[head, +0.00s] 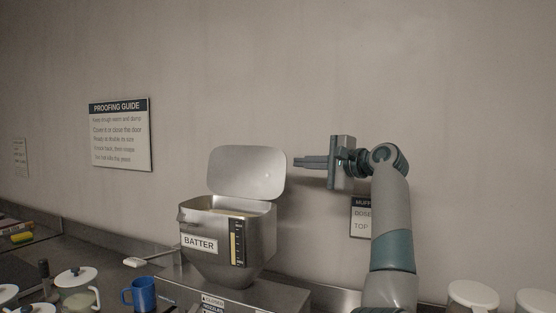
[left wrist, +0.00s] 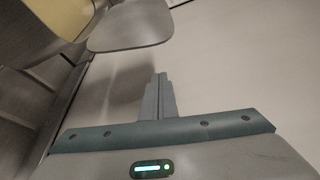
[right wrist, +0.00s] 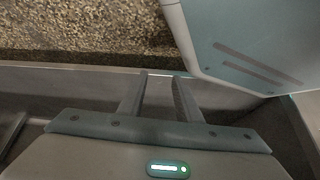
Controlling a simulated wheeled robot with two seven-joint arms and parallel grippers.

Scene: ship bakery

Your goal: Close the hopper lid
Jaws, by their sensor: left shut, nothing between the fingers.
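The batter hopper (head: 225,235) is a steel bin labelled BATTER with a level gauge on its front. Its lid (head: 246,172) stands open, raised at the back of the bin and leaning near the wall. Pale batter shows inside. My left gripper (head: 296,162) is shut and empty, just right of the lid's right edge and apart from it. In the left wrist view the lid (left wrist: 130,25) is above the shut fingers (left wrist: 159,80), with the hopper at upper left. My right gripper (right wrist: 160,78) is open and empty; it does not show in the head view.
A blue mug (head: 140,294) and a lidded pot (head: 77,283) stand left of the hopper. A white-ended handle (head: 134,262) sticks out at its left. White canisters (head: 473,296) stand at lower right. A wall sign (head: 120,135) hangs at left. The wall is close behind.

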